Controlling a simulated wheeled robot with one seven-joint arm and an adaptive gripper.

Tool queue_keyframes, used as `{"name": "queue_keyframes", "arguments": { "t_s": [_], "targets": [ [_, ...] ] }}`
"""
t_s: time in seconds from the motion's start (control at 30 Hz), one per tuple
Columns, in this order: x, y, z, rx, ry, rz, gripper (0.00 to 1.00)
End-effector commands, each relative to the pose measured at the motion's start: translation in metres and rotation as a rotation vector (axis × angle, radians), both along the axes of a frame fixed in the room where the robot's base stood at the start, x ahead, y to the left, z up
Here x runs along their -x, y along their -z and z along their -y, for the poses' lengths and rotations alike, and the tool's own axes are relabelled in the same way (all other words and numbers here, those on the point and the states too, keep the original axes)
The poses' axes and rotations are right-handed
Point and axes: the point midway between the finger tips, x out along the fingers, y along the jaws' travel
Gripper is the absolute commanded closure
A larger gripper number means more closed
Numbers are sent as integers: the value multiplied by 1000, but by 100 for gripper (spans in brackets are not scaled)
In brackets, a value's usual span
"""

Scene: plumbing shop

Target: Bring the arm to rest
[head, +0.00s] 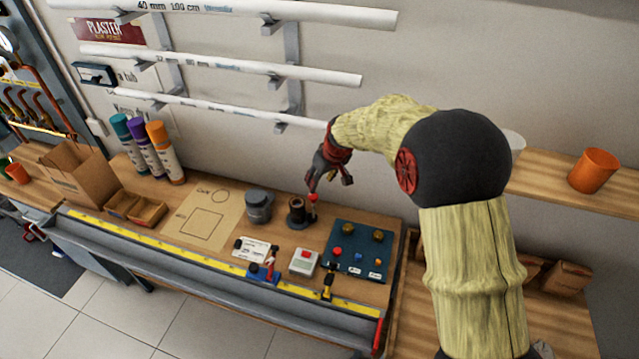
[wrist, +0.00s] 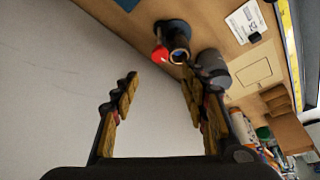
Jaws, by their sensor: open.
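My gripper (head: 330,178) hangs above the back of the workbench (head: 232,262), near the wall, in the head view. In the wrist view my gripper (wrist: 160,95) has its two padded fingers spread wide with nothing between them. A dark cup-like holder (head: 296,212) with a red-tipped item (head: 313,199) stands just below and left of the fingers in the head view. In the wrist view the holder (wrist: 178,32) and the red tip (wrist: 160,54) show beyond the fingertips, apart from them. My arm covers part of the wall and shelf at the right.
A grey lidded jar (head: 258,207) stands left of the holder. A dark blue panel with knobs (head: 358,250) and a small box with a red button (head: 304,261) are near the front. White pipes (head: 222,63) lie on wall racks above. An orange cup (head: 594,170) stands on the right shelf.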

Motion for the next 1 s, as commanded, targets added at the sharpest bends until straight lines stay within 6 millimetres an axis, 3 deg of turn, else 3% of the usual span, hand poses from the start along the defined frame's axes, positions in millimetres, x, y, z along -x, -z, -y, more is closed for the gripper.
{"name": "queue_keyframes", "arguments": {
  "t_s": [0.6,0.8,1.0],
  "targets": [
    [6,2,0,-16,47,-30,56],
    [64,30,10,-7,124,-178,56],
    [134,9,29,8,203,-255,56]
  ]
}}
